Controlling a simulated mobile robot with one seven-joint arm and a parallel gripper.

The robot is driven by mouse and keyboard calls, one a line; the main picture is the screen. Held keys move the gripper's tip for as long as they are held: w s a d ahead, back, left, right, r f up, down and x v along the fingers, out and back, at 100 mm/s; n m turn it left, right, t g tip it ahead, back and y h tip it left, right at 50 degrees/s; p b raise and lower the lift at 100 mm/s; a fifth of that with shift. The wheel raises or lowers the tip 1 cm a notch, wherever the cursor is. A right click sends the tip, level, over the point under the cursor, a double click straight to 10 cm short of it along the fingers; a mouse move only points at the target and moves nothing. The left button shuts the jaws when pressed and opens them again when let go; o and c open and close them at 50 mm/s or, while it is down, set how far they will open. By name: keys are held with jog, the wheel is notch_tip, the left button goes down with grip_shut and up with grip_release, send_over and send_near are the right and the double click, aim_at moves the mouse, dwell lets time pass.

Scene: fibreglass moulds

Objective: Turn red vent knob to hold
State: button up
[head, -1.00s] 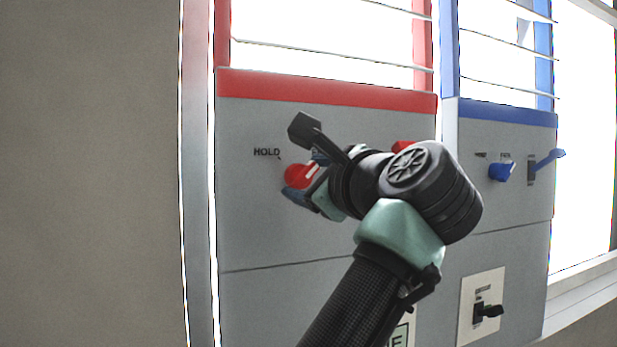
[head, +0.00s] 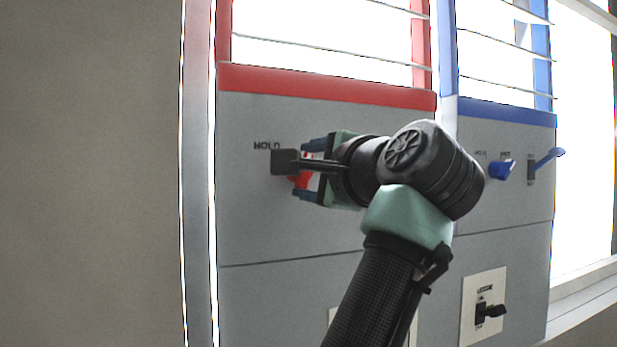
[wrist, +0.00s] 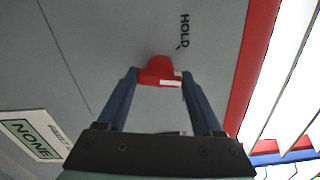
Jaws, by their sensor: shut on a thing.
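The red vent knob (wrist: 158,68) is on a grey panel under a red-framed louvred window. In the wrist view it sits between the two fingertips of my gripper (wrist: 160,76), which is shut on it. A white mark shows on the knob's near edge. The printed HOLD label (wrist: 184,30) is just beyond the knob, with a short tick beside it. In the head view my gripper (head: 306,171) reaches the panel from the right, one finger above and one below the knob (head: 300,181). My wrist parts hide much of the knob there, and I cannot tell its exact pointing.
To the right is a blue-trimmed panel with a blue knob (head: 502,169) and a blue lever (head: 546,158). Below it a black switch (head: 490,312) sits on a pale plate. A NONE sign (wrist: 30,140) shows in the wrist view. Bare panel surrounds the HOLD label.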

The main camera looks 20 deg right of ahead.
jog(key=n+b, duration=0.2)
jog(key=n, duration=0.9)
jog(key=shift+r, duration=0.2)
dwell(0.5)
jog(key=o, duration=1.1)
jog(key=shift+o, duration=1.3)
jog(key=shift+w+f, duration=0.15)
jog(key=shift+f, duration=0.1)
